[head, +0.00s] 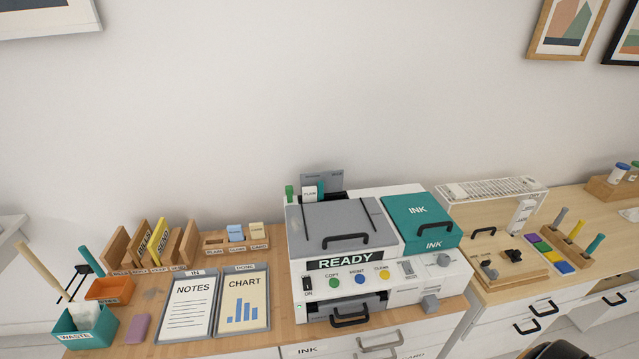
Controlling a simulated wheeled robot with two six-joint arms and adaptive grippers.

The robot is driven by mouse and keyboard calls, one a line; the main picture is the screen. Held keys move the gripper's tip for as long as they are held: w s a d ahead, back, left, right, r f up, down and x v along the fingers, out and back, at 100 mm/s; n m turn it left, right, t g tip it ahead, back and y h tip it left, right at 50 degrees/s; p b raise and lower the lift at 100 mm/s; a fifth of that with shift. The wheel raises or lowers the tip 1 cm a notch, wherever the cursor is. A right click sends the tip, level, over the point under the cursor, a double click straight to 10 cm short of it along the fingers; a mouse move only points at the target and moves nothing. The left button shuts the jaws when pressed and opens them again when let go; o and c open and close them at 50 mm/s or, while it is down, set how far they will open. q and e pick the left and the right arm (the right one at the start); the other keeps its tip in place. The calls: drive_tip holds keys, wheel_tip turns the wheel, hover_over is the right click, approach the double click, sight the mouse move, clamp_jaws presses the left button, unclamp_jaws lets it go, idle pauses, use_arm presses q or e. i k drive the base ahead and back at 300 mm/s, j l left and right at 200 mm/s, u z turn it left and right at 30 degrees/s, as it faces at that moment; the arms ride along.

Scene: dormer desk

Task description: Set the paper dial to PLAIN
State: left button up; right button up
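A white and grey printer (343,216) stands on the wooden desk. Its sign reads READY. A small grey panel (407,268) sits left of the upper knob.
Green, blue and yellow buttons (358,279) line the printer front, beside a black power switch (307,283). A teal INK lid (420,218) is closed. NOTES (190,304) and CHART (243,299) trays lie left. A dark rounded shape (564,350) shows at the bottom right edge.

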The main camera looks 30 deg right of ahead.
sight(443, 261)
drive_tip(key=z, duration=1.85)
